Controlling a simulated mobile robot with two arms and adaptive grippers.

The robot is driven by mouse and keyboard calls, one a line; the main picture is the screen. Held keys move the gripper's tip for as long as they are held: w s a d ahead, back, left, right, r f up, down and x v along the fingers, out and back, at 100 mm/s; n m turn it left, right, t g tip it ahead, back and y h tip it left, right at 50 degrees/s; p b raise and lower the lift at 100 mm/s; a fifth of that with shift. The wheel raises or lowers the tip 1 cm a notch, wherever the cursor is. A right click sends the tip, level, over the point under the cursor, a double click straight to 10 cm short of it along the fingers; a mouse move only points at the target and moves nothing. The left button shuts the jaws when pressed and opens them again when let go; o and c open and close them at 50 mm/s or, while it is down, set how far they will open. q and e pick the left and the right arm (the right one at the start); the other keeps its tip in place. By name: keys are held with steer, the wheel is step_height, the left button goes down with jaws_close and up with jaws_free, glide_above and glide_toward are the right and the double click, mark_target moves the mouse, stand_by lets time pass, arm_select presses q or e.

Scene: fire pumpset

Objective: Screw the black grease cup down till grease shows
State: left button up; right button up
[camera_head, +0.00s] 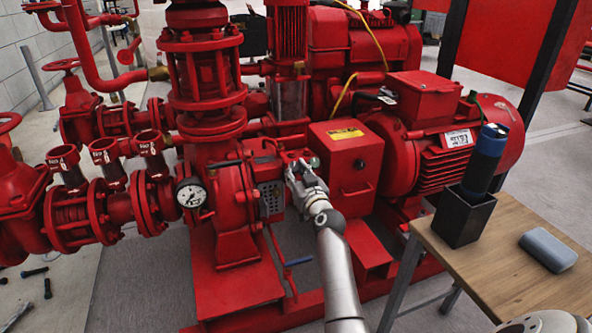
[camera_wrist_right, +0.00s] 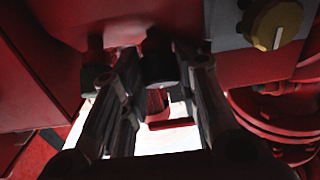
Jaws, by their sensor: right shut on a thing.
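The black grease cup (camera_wrist_right: 160,68) is a short dark cylinder in the right wrist view, below a red housing. My right gripper (camera_wrist_right: 152,72) has one finger on each side of it and is shut on it. In the head view my right gripper (camera_head: 300,170) reaches up to the red pump bearing housing, left of the red control box (camera_head: 347,165). There the fingers and shadow hide most of the cup. No grease can be made out. My left gripper is not in view.
A yellow knob (camera_wrist_right: 276,24) sits on a grey plate close to the right finger. A pressure gauge (camera_head: 191,193) and red motor (camera_head: 440,140) flank the work spot. A wooden table (camera_head: 500,265) holds a black holder (camera_head: 462,217) with a blue-black torch (camera_head: 487,150) and a grey case (camera_head: 548,250).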

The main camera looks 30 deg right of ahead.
steer(key=o, duration=0.7)
steer(key=shift+o, duration=0.2)
steer(key=shift+s, duration=0.1)
steer(key=v, duration=1.2)
